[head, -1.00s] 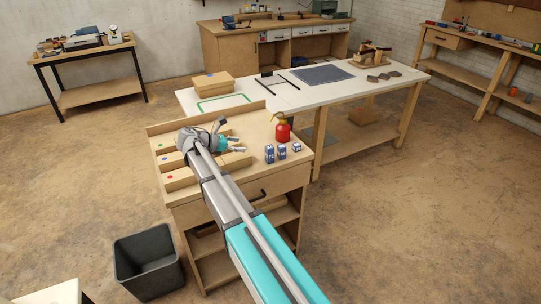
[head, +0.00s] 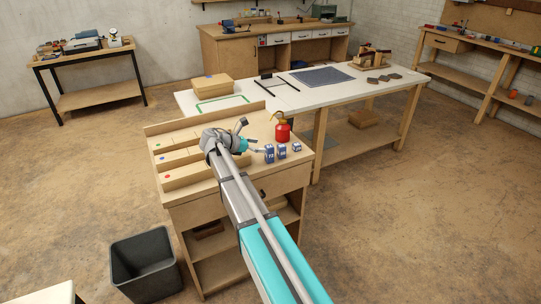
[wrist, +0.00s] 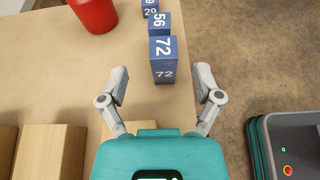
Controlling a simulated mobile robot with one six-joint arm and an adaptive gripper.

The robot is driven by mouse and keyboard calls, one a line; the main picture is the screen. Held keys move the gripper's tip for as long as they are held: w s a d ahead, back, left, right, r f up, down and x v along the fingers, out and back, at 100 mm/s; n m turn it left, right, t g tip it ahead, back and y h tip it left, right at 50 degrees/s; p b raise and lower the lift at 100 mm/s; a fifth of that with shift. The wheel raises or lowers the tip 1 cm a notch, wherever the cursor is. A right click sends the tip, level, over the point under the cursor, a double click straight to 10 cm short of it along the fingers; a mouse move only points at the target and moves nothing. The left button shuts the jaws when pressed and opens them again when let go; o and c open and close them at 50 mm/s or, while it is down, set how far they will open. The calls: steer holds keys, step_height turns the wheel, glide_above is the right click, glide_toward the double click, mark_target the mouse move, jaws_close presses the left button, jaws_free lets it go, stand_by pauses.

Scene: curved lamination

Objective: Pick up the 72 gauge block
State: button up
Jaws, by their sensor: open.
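The 72 gauge block (wrist: 163,58) is a blue block with white numbers, standing on the wooden bench top. It stands just ahead of my open, empty gripper (wrist: 161,84) in the wrist view, roughly in line between the fingertips and a little beyond them. In the head view the 72 block (head: 269,154) is the left one of three blue blocks, with my gripper (head: 255,149) just left of it. The 56 block (wrist: 160,24) stands right behind the 72 block in the wrist view. The 29 block (wrist: 150,9) is beyond that, partly cut off.
A red bottle (head: 282,131) stands behind the blocks and also shows in the wrist view (wrist: 95,12). Wooden lanes with coloured dots (head: 180,158) lie to the left on the bench. The bench's edge is close to the right of the blocks.

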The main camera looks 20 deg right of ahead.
mark_target(266, 148)
steer(key=shift+f+b+x, duration=0.15)
steer(key=shift+b+x, duration=0.4)
steer(key=shift+x, duration=0.45)
steer(key=shift+f+b+x, duration=0.15)
steer(key=shift+b+x, duration=0.4)
steer(key=shift+x, duration=0.45)
steer(key=shift+s+d+f, duration=0.1)
steer(key=shift+s+d, duration=0.05)
steer(key=shift+d, duration=0.3)
jaws_close()
